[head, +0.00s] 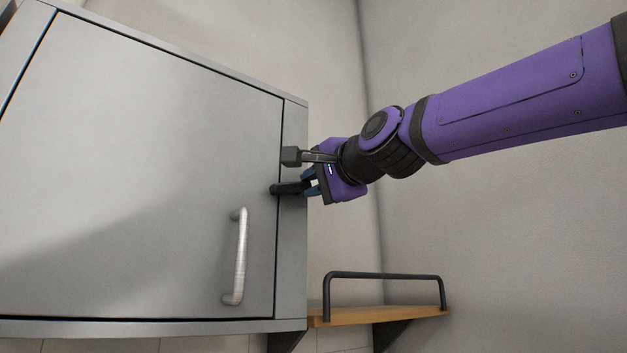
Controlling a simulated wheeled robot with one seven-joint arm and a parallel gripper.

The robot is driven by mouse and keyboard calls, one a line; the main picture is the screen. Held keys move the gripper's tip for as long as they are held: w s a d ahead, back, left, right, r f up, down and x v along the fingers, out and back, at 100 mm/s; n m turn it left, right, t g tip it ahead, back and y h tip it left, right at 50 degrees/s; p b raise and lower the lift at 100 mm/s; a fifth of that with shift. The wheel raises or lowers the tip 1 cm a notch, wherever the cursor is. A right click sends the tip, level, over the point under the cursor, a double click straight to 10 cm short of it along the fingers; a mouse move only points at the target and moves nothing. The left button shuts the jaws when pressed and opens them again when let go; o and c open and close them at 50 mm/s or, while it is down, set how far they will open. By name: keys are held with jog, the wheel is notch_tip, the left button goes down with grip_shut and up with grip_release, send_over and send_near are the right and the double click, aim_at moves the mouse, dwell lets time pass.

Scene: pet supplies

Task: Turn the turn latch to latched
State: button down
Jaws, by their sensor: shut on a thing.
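The turn latch (284,189) is a dark bar near the right edge of a grey cabinet door (140,160). It looks roughly level, lying across the seam between the door and the cabinet's frame (293,250). My gripper (308,185) comes in from the right, and its blue fingers are shut on the latch's right end. The fingers and the wrist hide part of that end. The door looks closed.
A silver bar handle (241,258) stands out from the door below the latch. A wooden shelf (385,315) with a dark rail (385,275) juts out below my arm, right of the cabinet. Bare walls stand behind, with free room around my arm.

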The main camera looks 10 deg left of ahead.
jog(key=shift+f+m, duration=0.2)
jog(key=shift+m, duration=0.6)
jog(key=shift+f+m, duration=0.15)
jog(key=shift+m, duration=0.65)
jog(key=c, duration=1)
grip_release()
jog(key=shift+c, duration=0.2)
jog(key=v, duration=1)
jog(key=shift+s+d, duration=0.15)
jog(key=shift+d, duration=0.2)
